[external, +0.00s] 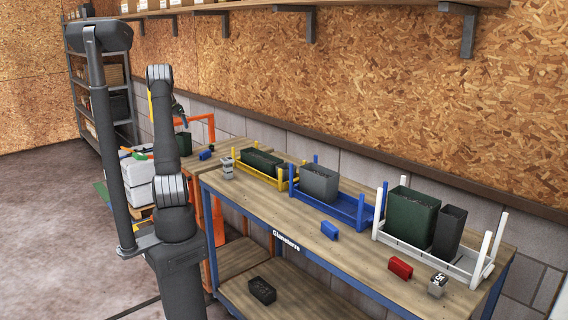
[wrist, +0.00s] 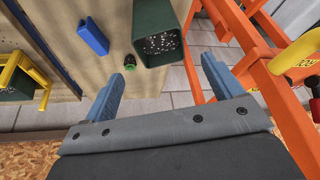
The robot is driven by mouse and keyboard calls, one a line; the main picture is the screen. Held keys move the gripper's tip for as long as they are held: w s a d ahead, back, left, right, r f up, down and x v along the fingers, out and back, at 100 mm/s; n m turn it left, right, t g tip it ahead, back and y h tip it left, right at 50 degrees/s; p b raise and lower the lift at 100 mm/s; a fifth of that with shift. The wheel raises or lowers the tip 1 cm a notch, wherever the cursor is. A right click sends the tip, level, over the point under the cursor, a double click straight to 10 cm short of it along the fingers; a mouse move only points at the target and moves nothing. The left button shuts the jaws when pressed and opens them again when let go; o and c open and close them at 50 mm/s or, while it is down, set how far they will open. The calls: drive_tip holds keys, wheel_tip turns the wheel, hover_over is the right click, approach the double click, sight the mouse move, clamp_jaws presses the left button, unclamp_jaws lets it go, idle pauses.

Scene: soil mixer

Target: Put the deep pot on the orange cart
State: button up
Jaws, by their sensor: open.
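A tall, deep dark green pot (external: 184,144) stands on the wooden top of the orange cart (external: 232,149), behind the workbench. In the wrist view the same pot (wrist: 160,28) is upright near the cart's edge, with speckled material inside. The cart's orange frame (wrist: 285,105) shows at the right there. My gripper (external: 180,113) is above the cart near the pot. In the wrist view my gripper (wrist: 160,76) is open and empty, its blue fingers spread wide and apart from the pot. In the external view my arm hides part of the cart.
The workbench (external: 300,228) holds a yellow rack (external: 236,157), a blue rack (external: 345,207) and a white rack (external: 435,262) with pots, plus loose blocks. A shelf runs along the wall.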

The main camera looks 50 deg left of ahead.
sight(183, 133)
drive_tip(key=shift+v, duration=1.2)
drive_tip(key=x, duration=1.2)
drive_tip(key=shift+f, duration=0.1)
wheel_tip(183, 133, up, 2)
drive_tip(key=shift+r, duration=0.15)
drive_tip(key=shift+a+r, duration=0.1)
drive_tip(key=shift+r, duration=0.55)
